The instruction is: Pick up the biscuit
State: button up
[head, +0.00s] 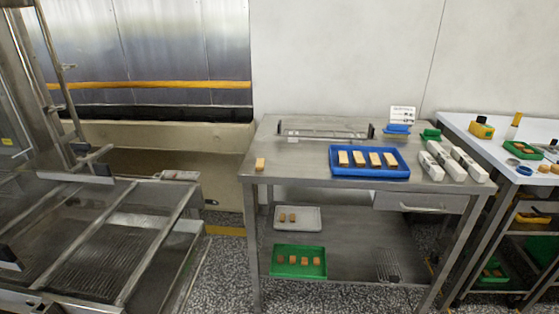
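Several tan, block-shaped biscuits are in view. A single biscuit (260,163) sits alone at the front left corner of the steel table (300,160), close to the edge. A row of biscuits (375,159) stands in the blue tray (370,173) on the same table. Two biscuits (287,217) lie in a pale grey tray (298,227) on the lower shelf, and several more (304,260) lie in a green tray (298,271) in front of it. The frame does not mark one biscuit out as the task's. My gripper is not in view.
White boxes (455,163) and a small sign (403,113) stand at the table's right. A low metal rack (325,132) is at its back. A steel mesh machine (100,235) stands left, a second table (490,128) right. The tabletop's left middle is clear.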

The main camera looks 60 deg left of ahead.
aim_at(260, 163)
jog(key=i+u, duration=0.4)
jog(key=i+l+u, duration=0.15)
jog(key=i+u, duration=0.25)
jog(key=i+j+u, duration=0.1)
jog(key=u, duration=0.4)
jog(key=i+u, duration=0.25)
jog(key=u, duration=0.25)
jog(key=i+u, duration=0.2)
jog(key=u, duration=0.3)
jog(key=i+l+u, duration=0.15)
jog(key=u, duration=0.35)
jog(key=i+u, duration=0.4)
jog(key=u, duration=0.15)
jog(key=l, duration=0.05)
